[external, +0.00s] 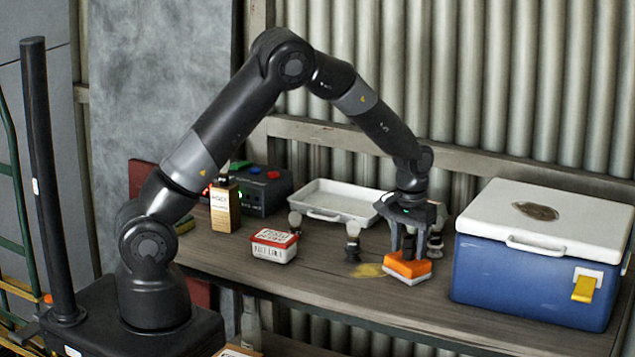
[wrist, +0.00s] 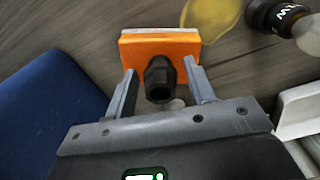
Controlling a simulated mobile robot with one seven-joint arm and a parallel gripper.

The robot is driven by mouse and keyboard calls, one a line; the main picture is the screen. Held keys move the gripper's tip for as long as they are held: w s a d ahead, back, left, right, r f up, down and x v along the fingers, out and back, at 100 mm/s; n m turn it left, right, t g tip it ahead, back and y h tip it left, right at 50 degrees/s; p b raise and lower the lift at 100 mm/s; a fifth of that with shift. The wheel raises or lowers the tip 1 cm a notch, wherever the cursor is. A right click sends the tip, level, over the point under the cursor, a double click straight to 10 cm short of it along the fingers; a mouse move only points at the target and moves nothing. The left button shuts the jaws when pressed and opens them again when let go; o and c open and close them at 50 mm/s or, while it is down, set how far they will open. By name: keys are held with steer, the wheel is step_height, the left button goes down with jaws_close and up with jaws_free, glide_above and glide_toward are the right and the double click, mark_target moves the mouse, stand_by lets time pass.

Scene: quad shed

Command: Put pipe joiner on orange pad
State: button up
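The orange pad (external: 407,265) is an orange block with a white underside, lying on the bench; it also shows in the wrist view (wrist: 132,50). The black pipe joiner (wrist: 158,78), with a hexagonal end, stands upright over the pad and appears to rest on it; in the external view it (external: 409,246) is partly hidden between my fingers. My gripper (wrist: 162,88) points down over the pad, its fingers on either side of the joiner with a visible gap at each side. It is open and holds nothing. In the external view my gripper (external: 415,240) is just above the pad.
A blue cooler (external: 530,275) with a white lid stands close on the right. A white tray (external: 335,200) lies behind. A dark bulb-topped item (external: 353,243) and a yellow patch (external: 367,271) are left of the pad. A small tin (external: 274,246) and a bottle (external: 224,206) stand farther left.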

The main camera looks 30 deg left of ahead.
mark_target(409, 238)
steer(key=shift+o, duration=0.3)
step_height(409, 238, up, 12)
steer(key=s+a+r, duration=0.1)
steer(key=a+r, duration=0.6)
steer(key=a, duration=0.2)
steer(key=s+a+r+n+t+h, duration=0.1)
steer(key=s+a+r, duration=0.2)
steer(key=a, duration=0.3)
steer(key=s+a+r+t, duration=0.1)
steer(key=s+a+r, duration=0.25)
steer(key=a, duration=0.25)
steer(key=s+a+t+y, duration=0.1)
steer(key=s+a+t, duration=0.2)
steer(key=s+a, duration=1)
steer(key=s, duration=0.3)
steer(key=shift+s+r+n+t, duration=0.2)
steer(key=shift+r+n+t, duration=0.1)
steer(key=shift+n, duration=0.1)
